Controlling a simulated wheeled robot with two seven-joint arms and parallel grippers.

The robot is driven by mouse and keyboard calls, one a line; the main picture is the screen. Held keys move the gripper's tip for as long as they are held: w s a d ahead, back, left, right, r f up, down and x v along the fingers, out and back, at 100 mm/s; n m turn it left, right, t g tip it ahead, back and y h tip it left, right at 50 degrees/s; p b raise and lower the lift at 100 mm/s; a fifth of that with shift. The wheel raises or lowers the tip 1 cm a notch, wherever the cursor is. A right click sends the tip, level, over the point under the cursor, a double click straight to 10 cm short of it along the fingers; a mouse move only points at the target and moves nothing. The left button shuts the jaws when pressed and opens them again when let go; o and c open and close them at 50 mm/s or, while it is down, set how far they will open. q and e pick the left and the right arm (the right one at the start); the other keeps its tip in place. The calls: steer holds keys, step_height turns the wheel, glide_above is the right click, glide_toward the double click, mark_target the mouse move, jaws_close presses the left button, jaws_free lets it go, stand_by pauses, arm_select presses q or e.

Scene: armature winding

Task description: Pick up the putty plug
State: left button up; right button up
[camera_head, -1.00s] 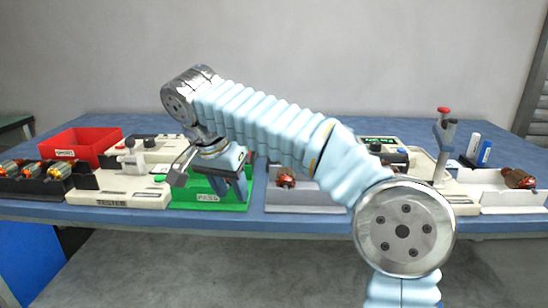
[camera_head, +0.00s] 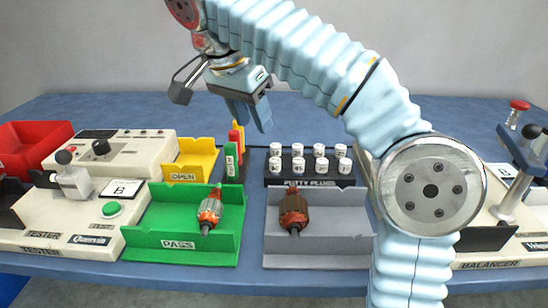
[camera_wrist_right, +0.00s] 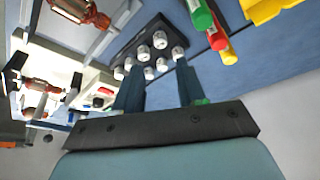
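Several white putty plugs with dark number markings stand in two rows in a black rack (camera_head: 310,182) labelled PUTTY PLUGS, behind the grey tray. One front-row plug (camera_head: 298,164) shows clearly. My right gripper (camera_head: 254,124) is empty and open, held in the air left of the rack and above the coloured markers. In the right wrist view, its two spread fingers (camera_wrist_right: 158,75) point towards the rack, and the plugs (camera_wrist_right: 160,40) show beyond and between the fingertips, apart from them. My left gripper is not in view.
Red, green and yellow markers (camera_head: 232,160) stand beside the rack. A green tray (camera_head: 150,235) and a grey tray (camera_head: 330,247) each hold an armature. A tester (camera_head: 50,220) stands left, a balancer (camera_head: 500,240) right. My right arm covers the area right of the rack.

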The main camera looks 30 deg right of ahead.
steer(key=b+x, duration=0.1)
steer(key=x, duration=0.3)
steer(key=b+x, duration=0.2)
steer(key=x, duration=0.3)
steer(key=d+b+x, duration=0.1)
steer(key=x, duration=0.3)
steer(key=shift+w+d, duration=0.15)
steer(key=shift+w, duration=0.05)
steer(key=c, duration=0.6)
steer(key=shift+r, duration=0.15)
